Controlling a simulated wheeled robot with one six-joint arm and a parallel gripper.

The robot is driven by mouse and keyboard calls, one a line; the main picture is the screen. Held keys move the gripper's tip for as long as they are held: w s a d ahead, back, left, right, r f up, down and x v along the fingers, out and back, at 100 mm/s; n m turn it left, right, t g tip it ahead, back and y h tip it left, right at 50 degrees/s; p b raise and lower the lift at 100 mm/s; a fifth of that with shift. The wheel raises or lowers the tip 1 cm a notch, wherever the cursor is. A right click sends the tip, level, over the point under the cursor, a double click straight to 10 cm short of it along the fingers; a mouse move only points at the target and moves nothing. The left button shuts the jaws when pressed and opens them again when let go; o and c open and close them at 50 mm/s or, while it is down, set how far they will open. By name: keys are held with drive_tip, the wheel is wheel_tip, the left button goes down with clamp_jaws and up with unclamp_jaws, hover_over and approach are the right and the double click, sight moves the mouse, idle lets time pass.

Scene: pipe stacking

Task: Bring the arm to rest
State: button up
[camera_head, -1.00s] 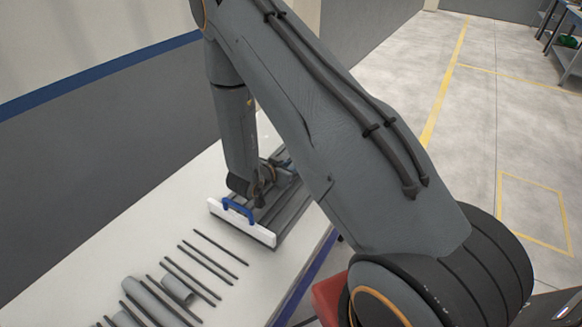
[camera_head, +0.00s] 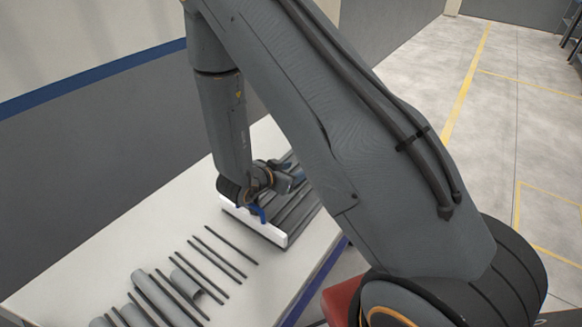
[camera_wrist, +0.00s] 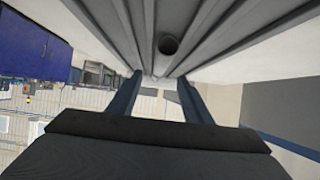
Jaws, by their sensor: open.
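My arm bends down over the table, its wrist close to the white end board (camera_head: 265,229) of a dark grooved tray (camera_head: 290,215). In the head view the fingers are mostly hidden by my wrist and arm.
Grey pipe pieces (camera_head: 152,292) and several dark thin rods (camera_head: 231,244) lie on the white table (camera_head: 140,235), front left of the tray. A grey wall (camera_head: 100,165) with a blue stripe stands along the table's left side. Floor to the right is open.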

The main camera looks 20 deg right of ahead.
drive_tip(key=shift+w, duration=0.35)
drive_tip(key=w+m+b, duration=0.1)
drive_tip(key=w, duration=0.1)
drive_tip(key=w+a+m+b, duration=0.1)
drive_tip(key=shift+w+a+y, duration=0.1)
drive_tip(key=shift+w+y, duration=0.25)
drive_tip(key=shift+y, duration=0.05)
drive_tip(key=w+a+r+y, duration=0.1)
drive_tip(key=a+r+n+y, duration=0.1)
drive_tip(key=shift+w+a+r+t+y+p, duration=0.1)
drive_tip(key=shift+w+a+t+y+p, duration=0.2)
drive_tip(key=shift+w+t+y, duration=0.1)
drive_tip(key=s+a+r+n+g+y, duration=0.1)
drive_tip(key=s+a+r+n+y, duration=0.4)
drive_tip(key=a+r+n+y, duration=0.1)
drive_tip(key=s+d+r+n+g, duration=0.2)
drive_tip(key=s+r+n+g, duration=0.1)
drive_tip(key=s, duration=0.7)
drive_tip(key=s+d+r+n+g+p, duration=0.1)
drive_tip(key=s+d+r+n+g, duration=0.1)
drive_tip(key=s, duration=0.9)
drive_tip(key=shift+d+r+n+g+y, duration=0.25)
drive_tip(key=shift+r+n+g, duration=0.25)
drive_tip(key=shift+r+n, duration=0.3)
